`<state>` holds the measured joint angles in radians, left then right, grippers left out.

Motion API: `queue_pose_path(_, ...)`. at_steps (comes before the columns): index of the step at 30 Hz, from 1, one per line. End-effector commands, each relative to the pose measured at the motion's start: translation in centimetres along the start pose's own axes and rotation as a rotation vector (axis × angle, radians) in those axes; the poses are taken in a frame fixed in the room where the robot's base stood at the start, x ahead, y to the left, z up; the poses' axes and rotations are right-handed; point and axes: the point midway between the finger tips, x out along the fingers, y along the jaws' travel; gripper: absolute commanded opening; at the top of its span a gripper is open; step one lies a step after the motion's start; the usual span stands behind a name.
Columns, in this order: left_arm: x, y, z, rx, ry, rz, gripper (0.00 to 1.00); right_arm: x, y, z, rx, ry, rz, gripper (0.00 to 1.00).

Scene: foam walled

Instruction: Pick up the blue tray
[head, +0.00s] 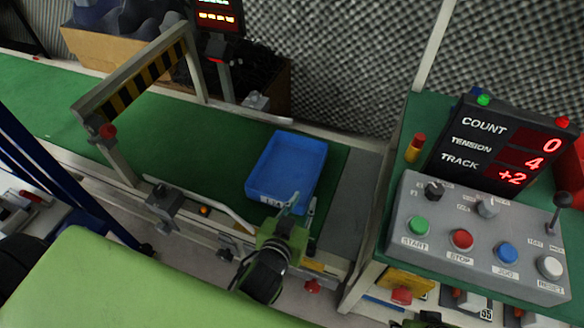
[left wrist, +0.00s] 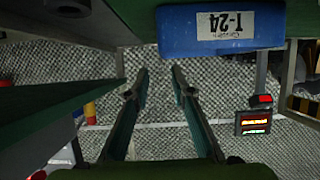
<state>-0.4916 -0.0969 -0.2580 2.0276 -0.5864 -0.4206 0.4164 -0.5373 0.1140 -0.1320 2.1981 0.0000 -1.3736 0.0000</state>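The blue tray (head: 290,160) is a shallow, empty-looking box on the green conveyor belt (head: 190,140), near the belt's right end. A white label marks its near wall. In the left wrist view the tray (left wrist: 178,34) shows at the top, its label facing the camera. My left gripper (head: 303,204) is at the tray's near side, its fingers pointing towards it. In the left wrist view the fingers (left wrist: 159,76) are apart with nothing between them, and the tray lies beyond the tips. A dark green and black part at the head view's bottom edge seems to be my right gripper (head: 424,320); its fingers are hidden.
A striped gate (head: 140,85) spans the belt to the left. A grey control panel (head: 475,240) with buttons and a red-digit display (head: 500,145) stands to the right. A guide rail (head: 205,200) runs along the belt's near edge. The belt between gate and tray is clear.

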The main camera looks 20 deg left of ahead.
Motion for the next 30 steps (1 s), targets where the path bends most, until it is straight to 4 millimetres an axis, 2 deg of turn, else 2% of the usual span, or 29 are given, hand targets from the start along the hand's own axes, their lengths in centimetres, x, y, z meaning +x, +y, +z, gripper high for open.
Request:
queue_pose_path(9,5.7,0.0,0.1,0.002,0.002,0.000,0.22,-3.8,0.2,-0.4,0.002,0.022,0.004,0.40)
queue_pose_path(15,7.5,-0.1,0.1,0.002,0.000,-0.001,0.22,-5.5,0.2,-0.4,0.003,0.027,0.005,0.40)
queue_pose_path(19,8.2,-0.1,0.1,0.002,-0.001,-0.001,0.22,-5.8,0.2,-0.3,0.003,0.030,0.005,0.40)
queue_pose_path(22,9.5,-0.1,0.1,0.003,0.001,0.000,0.22,-6.2,0.2,-0.2,0.004,0.034,0.006,0.40)
queue_pose_path(30,12.6,-0.1,0.1,0.001,0.000,0.001,0.22,-5.2,0.2,0.1,0.004,0.032,0.006,0.40)
